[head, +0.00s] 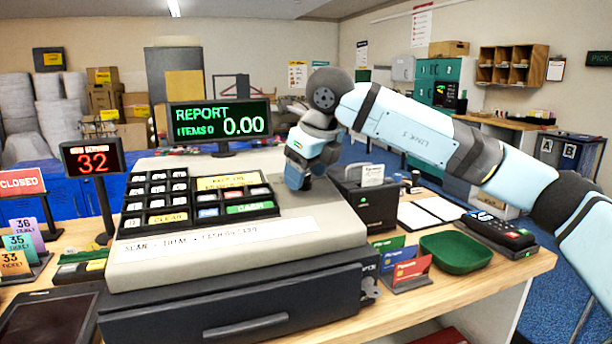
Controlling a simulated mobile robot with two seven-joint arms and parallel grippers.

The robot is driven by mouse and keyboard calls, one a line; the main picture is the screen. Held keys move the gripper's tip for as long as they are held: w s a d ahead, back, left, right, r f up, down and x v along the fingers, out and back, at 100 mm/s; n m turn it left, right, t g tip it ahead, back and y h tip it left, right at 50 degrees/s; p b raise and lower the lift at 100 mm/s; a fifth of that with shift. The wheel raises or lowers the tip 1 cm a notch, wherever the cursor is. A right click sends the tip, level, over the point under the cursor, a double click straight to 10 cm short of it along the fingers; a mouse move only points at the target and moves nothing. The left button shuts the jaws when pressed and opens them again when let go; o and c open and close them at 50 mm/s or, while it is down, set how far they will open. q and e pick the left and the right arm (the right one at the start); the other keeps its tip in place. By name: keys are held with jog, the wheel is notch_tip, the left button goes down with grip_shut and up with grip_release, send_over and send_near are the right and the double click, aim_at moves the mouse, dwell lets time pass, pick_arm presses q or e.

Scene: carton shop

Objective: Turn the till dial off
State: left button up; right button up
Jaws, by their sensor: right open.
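The till (230,240) stands on the wooden counter, with dark keys on its sloped top and a closed dark drawer (240,312) below. My right gripper (297,184) points down at the upper right part of the till's top, just right of the keys. Its fingers are open, but they look dark and small here. The dial does not show clearly; the gripper may be hiding it, and its setting cannot be read directly. My left gripper is out of view.
Right of the till stand a black receipt printer (368,203), a green tray (456,252), a card terminal (498,234) and a card holder (408,270). A red 32 display (93,160) and ticket stand (22,250) are left. My right arm crosses above the counter's right side.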

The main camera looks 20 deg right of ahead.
jog(key=shift+f, duration=0.15)
jog(key=c, duration=0.9)
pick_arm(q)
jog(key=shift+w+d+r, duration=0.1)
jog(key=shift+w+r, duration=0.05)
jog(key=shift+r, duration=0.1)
